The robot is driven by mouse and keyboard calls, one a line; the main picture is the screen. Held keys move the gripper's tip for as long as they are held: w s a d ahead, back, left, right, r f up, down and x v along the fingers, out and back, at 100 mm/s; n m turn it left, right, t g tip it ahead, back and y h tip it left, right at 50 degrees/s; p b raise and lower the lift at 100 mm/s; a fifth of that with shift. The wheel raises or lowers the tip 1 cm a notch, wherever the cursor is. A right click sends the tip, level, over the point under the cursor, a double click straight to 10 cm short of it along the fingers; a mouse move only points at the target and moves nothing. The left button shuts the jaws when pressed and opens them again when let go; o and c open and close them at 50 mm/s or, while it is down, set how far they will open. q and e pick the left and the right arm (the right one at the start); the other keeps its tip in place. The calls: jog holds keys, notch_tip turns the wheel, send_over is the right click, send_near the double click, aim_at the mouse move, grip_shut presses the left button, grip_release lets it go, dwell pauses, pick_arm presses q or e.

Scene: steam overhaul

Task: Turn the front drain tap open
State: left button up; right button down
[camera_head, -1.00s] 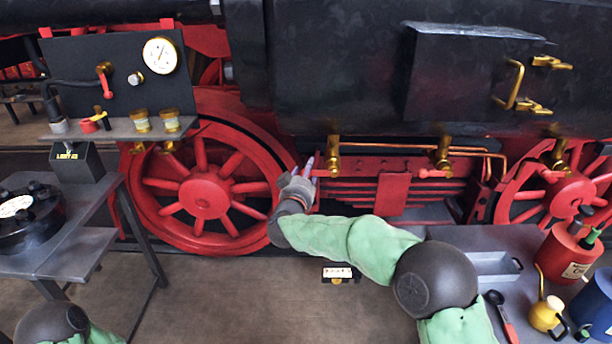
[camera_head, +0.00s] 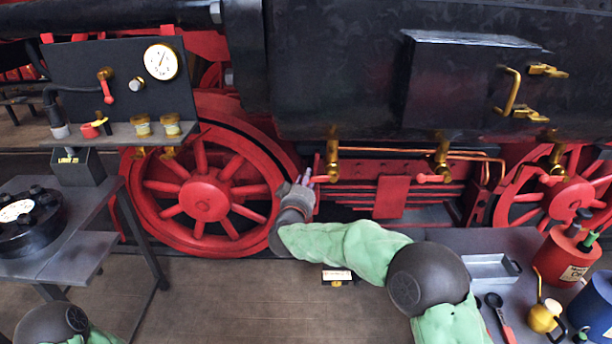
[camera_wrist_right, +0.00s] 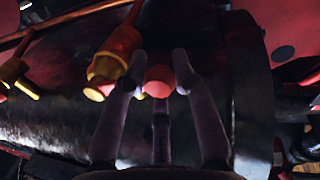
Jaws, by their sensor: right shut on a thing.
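The leftmost brass drain tap (camera_head: 333,158) hangs under the black cylinder, just right of the big red wheel. My right gripper (camera_head: 307,177) is at its left side, reaching up from below. In the right wrist view, the round red end of the tap handle (camera_wrist_right: 160,80) sits between the fingers of my right gripper (camera_wrist_right: 159,68), which are shut on it. The brass tap body (camera_wrist_right: 113,62) shows just left of the fingers. The handle's angle is hard to tell, as the gripper hides most of it. My left gripper is out of view.
Two more brass taps, the middle one (camera_head: 441,158) and the right one (camera_head: 557,155), hang further right. A grey bench (camera_head: 440,240) with a metal tray (camera_head: 490,267) and oil cans stands at lower right. A grey table (camera_head: 80,265) stands at left.

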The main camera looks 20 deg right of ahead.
jog(key=n+p, duration=0.1)
jog(key=f+n+p, duration=0.1)
jog(key=shift+d+n+t+p, duration=0.15)
jog(key=shift+n+t+p, duration=0.15)
jog(key=shift+p, duration=0.05)
jog(key=shift+d+f+n+p, duration=0.1)
jog(key=shift+f+n+p, duration=0.3)
jog(key=shift+n, duration=0.1)
jog(key=s+d+f+n+t+y+p, duration=0.2)
jog(key=d+f+n, duration=0.3)
jog(key=n, duration=1)
jog(key=shift+d+f+n+t+y, duration=0.2)
jog(key=shift+d+n+t+y, duration=0.1)
jog(key=shift+d, duration=0.55)
jog(key=c, duration=1)
grip_release()
